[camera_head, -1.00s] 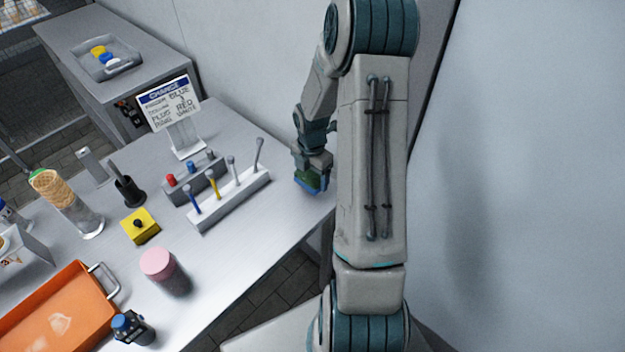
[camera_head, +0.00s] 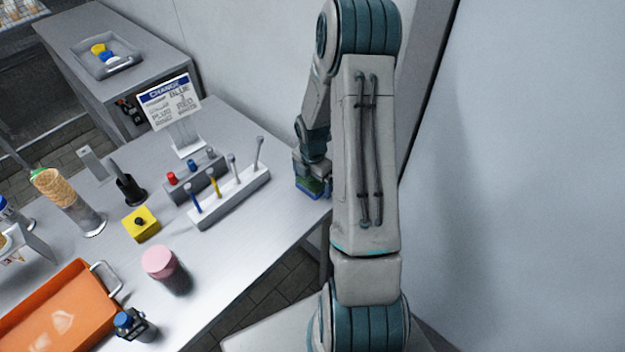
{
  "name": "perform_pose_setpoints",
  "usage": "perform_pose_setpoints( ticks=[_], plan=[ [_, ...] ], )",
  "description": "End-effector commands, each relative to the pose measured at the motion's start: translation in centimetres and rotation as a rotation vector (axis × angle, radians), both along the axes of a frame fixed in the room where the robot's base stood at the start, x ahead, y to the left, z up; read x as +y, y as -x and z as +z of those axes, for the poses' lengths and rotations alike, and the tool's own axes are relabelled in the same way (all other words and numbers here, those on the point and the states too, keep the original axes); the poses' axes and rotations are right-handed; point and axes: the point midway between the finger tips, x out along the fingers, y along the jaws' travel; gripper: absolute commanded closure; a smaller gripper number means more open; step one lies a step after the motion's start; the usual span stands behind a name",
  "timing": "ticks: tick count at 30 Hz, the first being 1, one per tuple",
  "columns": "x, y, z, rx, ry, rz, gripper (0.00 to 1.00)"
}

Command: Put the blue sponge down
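The blue sponge (camera_head: 313,190) is at the right end of the grey table, under my gripper (camera_head: 312,180). Its blue lower part and a darker greenish upper part show. My gripper points down at it, and the fingers are small and partly hidden by my own arm. The sponge looks to be between the fingers, at or very near the table top; I cannot tell whether it touches the table. I cannot make out a gap between fingers and sponge.
A white rack (camera_head: 229,199) with several upright sticks stands just left of the gripper. Behind it are a grey block (camera_head: 194,183) with coloured knobs and a sign (camera_head: 170,102). A yellow block (camera_head: 141,224), pink jar (camera_head: 160,263) and orange tray (camera_head: 62,312) are further left. The wall is close at right.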

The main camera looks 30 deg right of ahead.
Motion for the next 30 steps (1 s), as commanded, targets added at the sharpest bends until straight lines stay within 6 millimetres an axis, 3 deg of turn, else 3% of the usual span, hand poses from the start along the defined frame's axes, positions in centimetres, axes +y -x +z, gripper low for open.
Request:
perform_pose_setpoints(
  ticks=[8, 21, 30],
  plan=[
    [-0.1, -0.1, 1.4, -0.004, 0.001, 0.000, 0.02],
    [0.0, 0.0, 9.6, -0.004, 0.002, 0.000, 0.02],
    [0.2, 0.1, 12.6, -0.004, 0.004, -0.013, 0.02]
  ],
)
